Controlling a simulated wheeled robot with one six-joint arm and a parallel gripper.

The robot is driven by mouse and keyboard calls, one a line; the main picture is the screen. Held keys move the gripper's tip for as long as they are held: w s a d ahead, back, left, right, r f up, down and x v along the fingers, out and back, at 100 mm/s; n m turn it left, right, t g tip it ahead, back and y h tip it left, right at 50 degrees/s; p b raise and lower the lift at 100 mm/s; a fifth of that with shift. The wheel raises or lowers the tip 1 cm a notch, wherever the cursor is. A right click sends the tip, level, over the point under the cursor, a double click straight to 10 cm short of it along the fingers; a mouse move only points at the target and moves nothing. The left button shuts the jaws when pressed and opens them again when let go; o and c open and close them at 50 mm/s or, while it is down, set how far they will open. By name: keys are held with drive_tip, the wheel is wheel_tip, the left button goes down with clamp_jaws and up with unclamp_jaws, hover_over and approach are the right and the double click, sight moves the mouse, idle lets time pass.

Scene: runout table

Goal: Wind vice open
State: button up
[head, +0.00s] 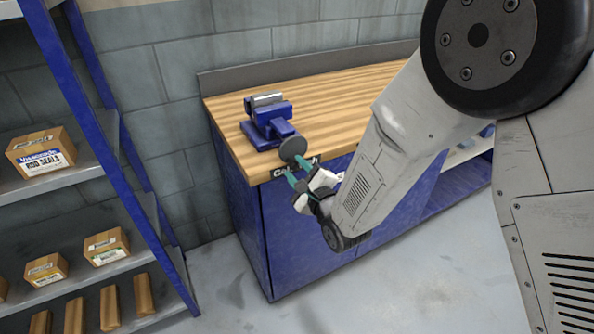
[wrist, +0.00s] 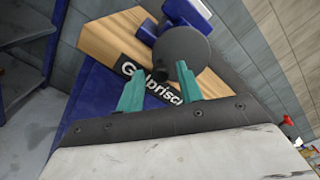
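The blue vice (head: 268,122) with grey jaws stands on the wooden bench top near its left front corner. A dark grey round handwheel (head: 293,149) is on its front, by the bench edge; it also shows in the wrist view (wrist: 180,50), hiding much of the vice (wrist: 190,14). My gripper (head: 295,168) is just below and in front of the wheel. The jaw gap is unclear.
The wooden bench (head: 345,98) has a blue front and a dark lettered label (wrist: 150,82) at its edge. A blue-framed shelf with boxes (head: 42,153) stands at left. A block wall is behind. The floor (head: 215,262) between shelf and bench is clear.

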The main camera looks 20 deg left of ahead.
drive_tip(key=m, duration=0.5)
clamp_jaws()
drive_tip(key=shift+w+d+f+n, duration=0.1)
drive_tip(key=shift+w+d+n, duration=0.05)
drive_tip(key=shift+n, duration=0.7)
drive_tip(key=shift+w+d+f+n, duration=0.1)
drive_tip(key=shift+w+n, duration=0.05)
drive_tip(key=shift+n, duration=0.7)
drive_tip(key=n, duration=0.3)
drive_tip(key=shift+w+d+f, duration=0.1)
drive_tip(key=shift+w+d, duration=0.2)
drive_tip(key=shift+w, duration=0.05)
drive_tip(key=n, duration=0.3)
drive_tip(key=shift+w+d+n, duration=0.3)
drive_tip(key=shift+n, duration=0.1)
